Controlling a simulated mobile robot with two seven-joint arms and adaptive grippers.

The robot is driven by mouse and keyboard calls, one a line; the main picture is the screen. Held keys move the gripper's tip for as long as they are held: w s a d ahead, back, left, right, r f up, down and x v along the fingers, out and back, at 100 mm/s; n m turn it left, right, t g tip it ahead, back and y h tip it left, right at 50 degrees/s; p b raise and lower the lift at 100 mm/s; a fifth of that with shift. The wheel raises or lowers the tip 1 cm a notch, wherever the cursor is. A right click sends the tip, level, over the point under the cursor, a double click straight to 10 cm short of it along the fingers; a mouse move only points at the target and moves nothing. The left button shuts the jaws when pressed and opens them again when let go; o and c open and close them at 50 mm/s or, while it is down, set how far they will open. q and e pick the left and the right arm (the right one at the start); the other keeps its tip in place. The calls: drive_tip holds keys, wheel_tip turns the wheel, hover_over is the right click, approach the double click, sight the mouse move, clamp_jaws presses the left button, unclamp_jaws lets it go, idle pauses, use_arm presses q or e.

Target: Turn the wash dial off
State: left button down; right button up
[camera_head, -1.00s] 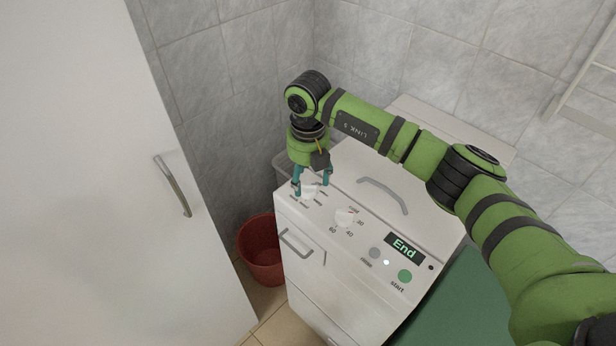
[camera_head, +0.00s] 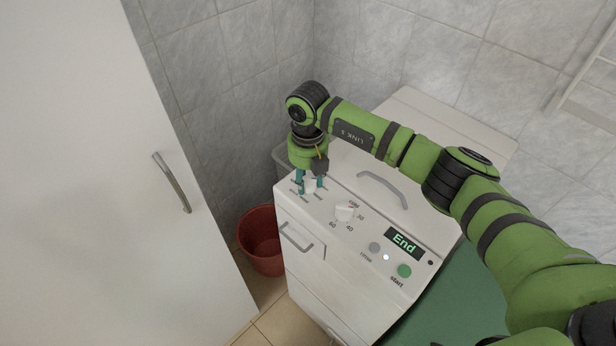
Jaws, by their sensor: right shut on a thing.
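The wash dial (camera_head: 309,187) is a white knob at the left end of the washing machine's top panel (camera_head: 322,213). My right gripper (camera_head: 310,186) points down over it, with its teal fingers shut on the dial's two sides. The fingers and wrist hide part of the dial and the small labels around it, so its exact setting is not readable. A second white dial (camera_head: 344,211), with temperature numbers, sits to the right. The display (camera_head: 404,243) reads "End". My left gripper is not in view.
A red bucket (camera_head: 261,240) stands on the floor left of the machine. A white door with a metal handle (camera_head: 172,183) fills the left side. A lid handle (camera_head: 383,187) rises behind the dials. A green surface (camera_head: 450,300) lies at the right.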

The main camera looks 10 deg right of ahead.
drive_tip(key=shift+f+n+b, duration=0.2)
drive_tip(key=shift+n+b, duration=0.7)
drive_tip(key=shift+b, duration=0.15)
drive_tip(key=n+b, duration=0.4)
drive_tip(key=shift+n+b, duration=1.2)
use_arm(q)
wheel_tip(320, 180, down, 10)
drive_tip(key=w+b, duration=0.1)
use_arm(e)
drive_tip(key=shift+r+n, duration=0.15)
drive_tip(key=shift+n, duration=0.75)
drive_tip(key=o, duration=1.1)
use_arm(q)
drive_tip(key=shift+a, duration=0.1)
use_arm(e)
drive_tip(key=shift+o, duration=0.2)
